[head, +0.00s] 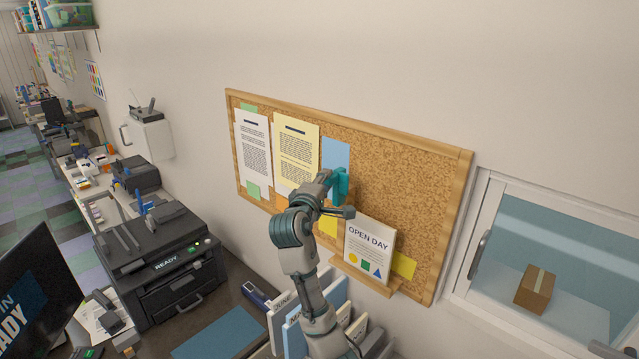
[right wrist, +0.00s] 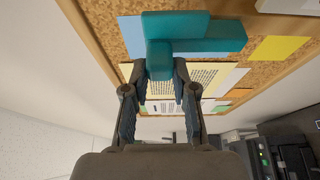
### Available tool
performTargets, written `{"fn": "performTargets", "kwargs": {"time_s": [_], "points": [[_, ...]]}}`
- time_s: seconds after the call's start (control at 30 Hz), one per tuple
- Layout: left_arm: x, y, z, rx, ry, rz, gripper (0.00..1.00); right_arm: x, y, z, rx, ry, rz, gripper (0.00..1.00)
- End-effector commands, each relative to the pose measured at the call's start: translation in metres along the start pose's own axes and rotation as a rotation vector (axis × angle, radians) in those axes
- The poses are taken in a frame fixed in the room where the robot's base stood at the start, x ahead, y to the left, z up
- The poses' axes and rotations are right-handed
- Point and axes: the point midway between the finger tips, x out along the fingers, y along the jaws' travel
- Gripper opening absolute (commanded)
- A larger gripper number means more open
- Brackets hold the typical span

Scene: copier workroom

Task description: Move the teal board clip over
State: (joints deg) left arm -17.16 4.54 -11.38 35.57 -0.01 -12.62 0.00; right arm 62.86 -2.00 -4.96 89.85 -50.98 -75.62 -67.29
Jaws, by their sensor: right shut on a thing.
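The teal board clip (head: 341,186) is at the cork board (head: 410,180), beside the lower part of a blue sheet (head: 336,152). In the right wrist view the teal clip (right wrist: 205,32) is a blocky piece with a stem that reaches down between my fingertips. My right gripper (head: 329,180) is shut on this stem, and its fingers show in the right wrist view (right wrist: 160,72). I cannot tell whether the clip touches the board. My left gripper is not in view.
White and yellow printed pages (head: 297,154) hang left of the clip. An OPEN DAY card (head: 368,247) stands on a small wooden ledge below right. Bare cork lies to the right.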

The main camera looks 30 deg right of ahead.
Motion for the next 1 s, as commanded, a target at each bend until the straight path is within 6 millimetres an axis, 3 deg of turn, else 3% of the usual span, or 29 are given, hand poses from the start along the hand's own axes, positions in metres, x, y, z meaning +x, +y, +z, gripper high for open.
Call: {"fn": "performTargets", "kwargs": {"time_s": [0.3,0.33,0.43,1.0], "points": [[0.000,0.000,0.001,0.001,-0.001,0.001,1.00,0.003,0.002,0.005,-0.002,-0.012,0.003,0.00],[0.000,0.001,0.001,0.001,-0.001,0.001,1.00,0.003,0.002,0.005,-0.002,-0.012,0.003,0.29],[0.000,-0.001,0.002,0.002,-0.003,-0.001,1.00,0.003,0.002,0.004,-0.001,-0.010,0.004,0.52],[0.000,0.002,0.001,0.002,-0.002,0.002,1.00,-0.008,0.004,-0.005,-0.005,-0.003,0.008,0.52]]}}
